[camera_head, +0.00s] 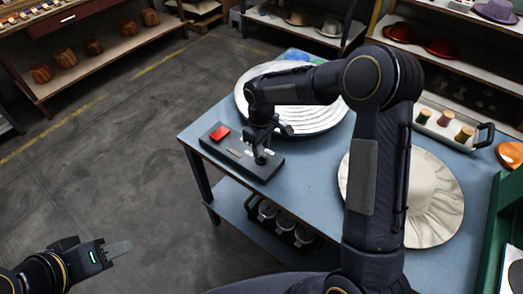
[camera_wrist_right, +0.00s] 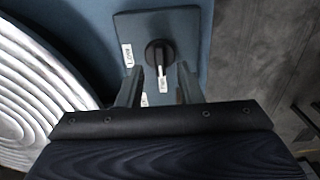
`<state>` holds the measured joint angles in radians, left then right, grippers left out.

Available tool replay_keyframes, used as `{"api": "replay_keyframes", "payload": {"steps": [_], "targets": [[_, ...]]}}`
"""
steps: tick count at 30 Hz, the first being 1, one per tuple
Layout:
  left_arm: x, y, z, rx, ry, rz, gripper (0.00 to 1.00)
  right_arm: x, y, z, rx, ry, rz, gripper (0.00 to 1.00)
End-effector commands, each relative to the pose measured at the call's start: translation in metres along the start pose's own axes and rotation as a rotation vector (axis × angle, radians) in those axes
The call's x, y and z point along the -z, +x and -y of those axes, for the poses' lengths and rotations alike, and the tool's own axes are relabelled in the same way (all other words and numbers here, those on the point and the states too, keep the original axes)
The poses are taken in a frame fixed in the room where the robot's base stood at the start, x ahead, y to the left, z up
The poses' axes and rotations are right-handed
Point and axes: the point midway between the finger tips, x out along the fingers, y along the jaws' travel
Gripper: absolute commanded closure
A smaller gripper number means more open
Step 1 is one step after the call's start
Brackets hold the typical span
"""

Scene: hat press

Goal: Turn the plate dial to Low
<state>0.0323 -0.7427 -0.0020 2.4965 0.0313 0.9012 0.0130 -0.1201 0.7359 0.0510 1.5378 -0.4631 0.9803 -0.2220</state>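The plate dial is a round black knob (camera_wrist_right: 160,52) on a dark control box (camera_wrist_right: 190,22), seen in the right wrist view. Small white labels sit around it: one to its left (camera_wrist_right: 127,55) and one below it (camera_wrist_right: 163,85). Their lettering is too small to read surely, and I cannot tell the knob's exact setting. My right gripper (camera_wrist_right: 160,72) is open, its fingers apart just below the knob and not closed on it. In the head view the right gripper (camera_head: 262,151) is over the near end of the box (camera_head: 250,168). My left gripper (camera_head: 118,249) hangs over the floor.
The box has a red button (camera_head: 219,133) at its far end. It lies on the blue table (camera_head: 305,190) near the left edge. A round ridged metal plate (camera_head: 318,118) is behind it. A pale pleated disc (camera_head: 435,200) lies right, partly hidden by my right arm.

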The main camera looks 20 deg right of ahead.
Motion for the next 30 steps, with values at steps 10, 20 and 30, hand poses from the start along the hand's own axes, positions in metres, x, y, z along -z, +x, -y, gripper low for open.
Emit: {"api": "replay_keyframes", "payload": {"steps": [10, 20, 30], "targets": [[0.002, -0.003, -0.002, 0.000, 0.000, 0.000, 0.64, 0.000, 0.030, 0.000, 0.000, 0.001, -0.001, 0.67], [0.002, -0.003, -0.002, 0.000, 0.000, 0.000, 0.64, 0.000, 0.030, 0.000, 0.000, 0.001, -0.001, 0.83], [0.002, -0.003, -0.001, 0.000, 0.000, 0.000, 0.64, 0.000, 0.030, 0.000, 0.000, 0.004, -0.001, 1.00]]}}
